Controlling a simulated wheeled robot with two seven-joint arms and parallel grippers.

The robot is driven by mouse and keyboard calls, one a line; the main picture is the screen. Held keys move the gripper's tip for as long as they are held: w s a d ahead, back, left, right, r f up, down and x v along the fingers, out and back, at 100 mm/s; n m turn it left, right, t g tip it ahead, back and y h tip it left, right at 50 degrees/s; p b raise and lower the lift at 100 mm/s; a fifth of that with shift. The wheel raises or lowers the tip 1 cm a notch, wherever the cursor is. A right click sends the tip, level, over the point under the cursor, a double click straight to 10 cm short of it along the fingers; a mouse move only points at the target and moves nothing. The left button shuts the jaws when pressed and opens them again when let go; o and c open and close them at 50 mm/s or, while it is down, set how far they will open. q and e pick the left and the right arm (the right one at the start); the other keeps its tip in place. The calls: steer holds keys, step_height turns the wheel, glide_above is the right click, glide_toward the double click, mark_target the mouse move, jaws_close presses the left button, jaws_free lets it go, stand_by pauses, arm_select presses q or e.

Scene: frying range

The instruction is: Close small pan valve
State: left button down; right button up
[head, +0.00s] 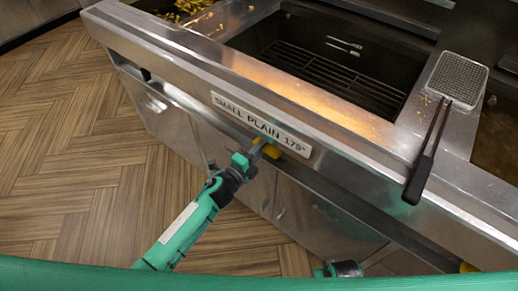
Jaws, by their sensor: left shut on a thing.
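My left gripper (260,146) reaches up from the lower left and is shut on this handle. Its fingers cover part of the handle, and the rest of the valve is hidden under the fryer's front edge. A short teal and grey piece of my own body shows at the bottom centre, but my right gripper does not show.
The fryer's steel front edge (345,133) runs diagonally above the handle. A skimmer with a black handle (420,176) lies across the rim at right, overhanging the front. Another yellow piece (468,267) shows low at right. Wood-patterned floor (75,150) is clear at left.

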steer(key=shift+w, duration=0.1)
arm_select(q)
steer(key=c, duration=1.3)
jaws_free()
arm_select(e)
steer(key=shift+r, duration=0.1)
arm_select(q)
steer(key=shift+b+v, duration=0.3)
steer(key=shift+v, duration=6.65)
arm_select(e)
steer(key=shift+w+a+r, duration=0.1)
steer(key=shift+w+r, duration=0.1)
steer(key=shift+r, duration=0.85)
